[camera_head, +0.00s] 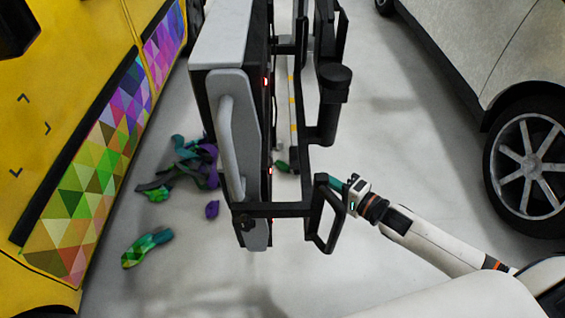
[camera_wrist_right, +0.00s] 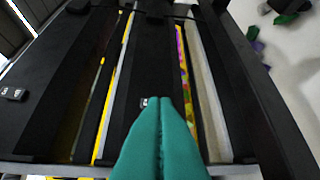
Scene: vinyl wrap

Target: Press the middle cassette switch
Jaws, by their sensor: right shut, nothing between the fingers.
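A tall grey and black cassette unit (camera_head: 222,110) stands in the middle of the head view, with small red lights along its right side. In the right wrist view its dark cassette panels (camera_wrist_right: 72,75) run side by side. A small light switch (camera_wrist_right: 145,102) sits on the middle panel, right beside my teal fingertips and partly covered by them. I cannot tell whether they touch. Another switch (camera_wrist_right: 13,93) shows on the left panel. My right gripper (camera_head: 333,180) is shut and empty, its tips pointing at the unit; it also shows in the right wrist view (camera_wrist_right: 159,99). My left gripper is out of view.
A black frame with a handle (camera_head: 325,228) stands close beside my right gripper. A yellow car (camera_head: 60,90) with patterned wrap is at left, a light car (camera_head: 470,40) at right. Crumpled wrap scraps (camera_head: 185,170) lie on the floor. Open floor lies in front.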

